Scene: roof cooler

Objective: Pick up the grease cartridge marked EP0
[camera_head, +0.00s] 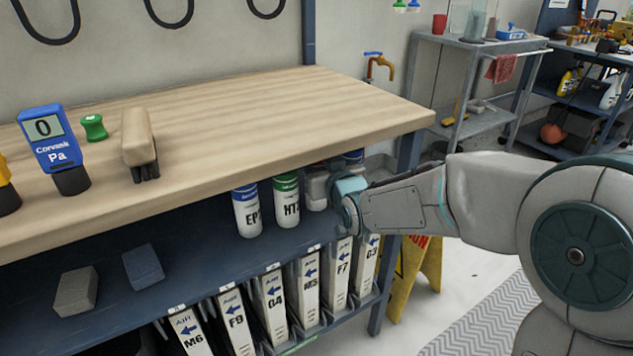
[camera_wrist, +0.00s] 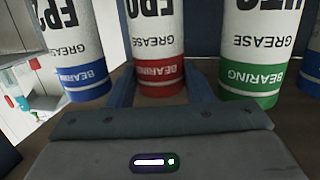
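The grease cartridge marked EP0 (camera_wrist: 156,45) is white with a red BEARING band and shows in the middle of the wrist view, lettering upside down. My gripper (camera_wrist: 163,90) is open, with a dark blue finger on either side of this cartridge; I cannot tell whether either finger touches it. In the head view my gripper (camera_head: 330,188) reaches under the worktop to the shelf and hides the EP0 cartridge. A green-banded HT2 cartridge (camera_wrist: 257,50) is beside it, and a blue-banded one (camera_wrist: 73,50) is on the other side, its marking partly cut off.
The HT2 cartridge (camera_head: 286,200) and another blue-topped cartridge (camera_head: 247,210) stand on the blue shelf (camera_head: 200,240), left of my gripper. The wooden worktop (camera_head: 250,110) overhangs them. Upright filter boxes (camera_head: 272,305) line the level below. Two blocks lie further left on the shelf.

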